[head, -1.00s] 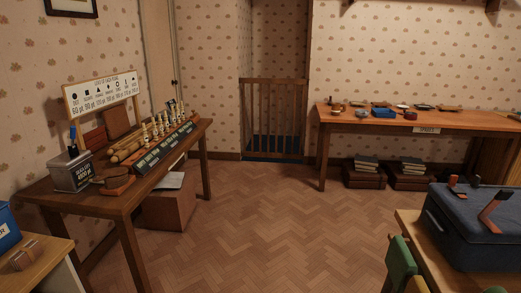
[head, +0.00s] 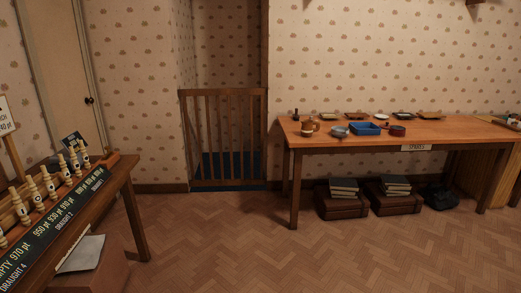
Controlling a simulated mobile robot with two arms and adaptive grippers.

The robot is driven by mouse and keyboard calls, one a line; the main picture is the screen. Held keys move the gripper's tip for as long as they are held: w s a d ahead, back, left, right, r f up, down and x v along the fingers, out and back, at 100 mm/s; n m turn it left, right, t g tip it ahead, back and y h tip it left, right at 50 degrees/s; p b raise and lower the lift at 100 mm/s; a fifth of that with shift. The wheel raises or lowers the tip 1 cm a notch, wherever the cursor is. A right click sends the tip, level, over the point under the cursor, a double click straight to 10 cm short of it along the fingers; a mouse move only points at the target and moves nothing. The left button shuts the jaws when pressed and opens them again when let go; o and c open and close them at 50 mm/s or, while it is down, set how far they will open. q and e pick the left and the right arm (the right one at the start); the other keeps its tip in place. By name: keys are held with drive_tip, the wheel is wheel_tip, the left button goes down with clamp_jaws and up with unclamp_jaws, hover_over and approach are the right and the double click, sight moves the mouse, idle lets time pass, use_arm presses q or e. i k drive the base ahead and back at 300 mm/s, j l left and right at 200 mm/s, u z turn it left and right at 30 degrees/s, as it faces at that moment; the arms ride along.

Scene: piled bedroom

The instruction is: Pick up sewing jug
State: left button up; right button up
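A small brown jug-like vessel with a pale band (head: 309,128) stands at the left end of the long wooden table (head: 465,137) against the far wall. It is too small to tell whether it is the sewing jug. Neither of my grippers is in the head view.
On the far table are a blue tray (head: 366,128), a grey bowl (head: 339,131), a dark red pot (head: 397,131) and several small dishes. Suitcases (head: 341,205) with books sit below. A wooden gate (head: 222,138) closes an alcove. The middle floor is clear.

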sight(307, 129)
drive_tip(key=i+z, duration=0.15)
drive_tip(key=i, duration=0.4)
drive_tip(key=i+z, duration=0.2)
drive_tip(key=i, duration=0.4)
drive_tip(key=i+z, duration=0.15)
drive_tip(key=i, duration=0.4)
drive_tip(key=i+j+z, duration=0.15)
drive_tip(key=i, duration=0.4)
